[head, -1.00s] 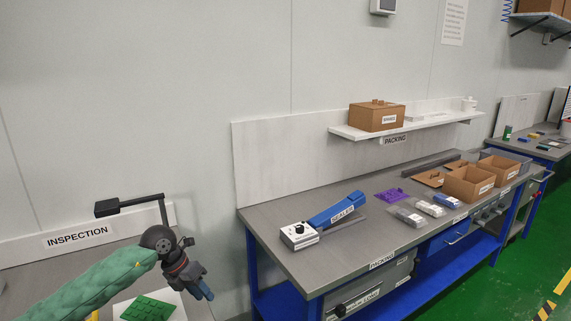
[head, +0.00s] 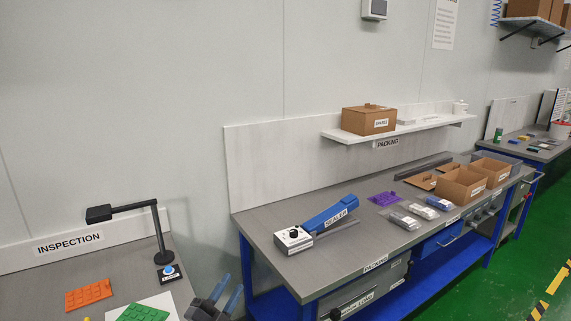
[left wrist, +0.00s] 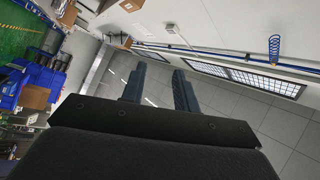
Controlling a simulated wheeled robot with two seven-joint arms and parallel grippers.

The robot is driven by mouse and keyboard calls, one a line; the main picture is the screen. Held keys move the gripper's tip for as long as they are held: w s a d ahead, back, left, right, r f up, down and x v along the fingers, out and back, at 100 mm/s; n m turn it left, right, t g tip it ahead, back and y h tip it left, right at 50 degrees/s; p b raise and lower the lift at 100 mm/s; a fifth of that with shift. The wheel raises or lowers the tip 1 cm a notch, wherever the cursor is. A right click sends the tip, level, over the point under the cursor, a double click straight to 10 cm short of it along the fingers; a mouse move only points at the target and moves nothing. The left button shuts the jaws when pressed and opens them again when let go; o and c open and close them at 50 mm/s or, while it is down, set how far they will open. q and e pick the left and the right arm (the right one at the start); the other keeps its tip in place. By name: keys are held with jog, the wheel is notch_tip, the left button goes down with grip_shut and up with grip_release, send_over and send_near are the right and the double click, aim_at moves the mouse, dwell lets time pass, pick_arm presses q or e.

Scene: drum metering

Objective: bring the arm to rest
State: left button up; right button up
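My left gripper (head: 231,284) shows at the bottom edge of the head view, in front of the gap between the inspection bench and the packing bench. Its two blue-grey fingers stand apart and point up. In the left wrist view the fingers (left wrist: 160,78) are also apart, with nothing between them. The rest of the left arm is out of the head view. My right gripper is in neither view.
The inspection bench (head: 40,290) holds a lamp (head: 160,240), an orange plate (head: 88,295) and a green plate (head: 143,313). The packing bench (head: 270,230) holds a sealer (head: 325,220), a purple plate (head: 384,198), small packs and open boxes (head: 460,187).

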pick_arm(q)
jog(key=s+a+f+n+g+y, duration=0.35)
jog(key=f+n+y, duration=0.2)
jog(key=f, duration=0.25)
jog(key=s+a+f+n+g+y, duration=0.3)
jog(key=s+a+f+n+y, duration=0.2)
jog(key=f+n, duration=0.15)
jog(key=s+f+n+g+h, duration=0.1)
jog(key=s+f+g, duration=0.45)
jog(key=s, duration=0.55)
jog(key=s+f+n+g+h, duration=0.15)
jog(key=s+f+g, duration=0.25)
jog(key=s+f, duration=0.5)
notch_tip(320, 180, down, 23)
jog(key=d+g, duration=0.1)
jog(key=d, duration=0.1)
jog(key=s+f, duration=0.4)
jog(key=f, duration=0.7)
jog(key=s+f+g, duration=0.1)
jog(key=s+f, duration=0.3)
jog(key=f, duration=0.8)
jog(key=shift+d+y, duration=0.2)
jog(key=shift+y, duration=0.2)
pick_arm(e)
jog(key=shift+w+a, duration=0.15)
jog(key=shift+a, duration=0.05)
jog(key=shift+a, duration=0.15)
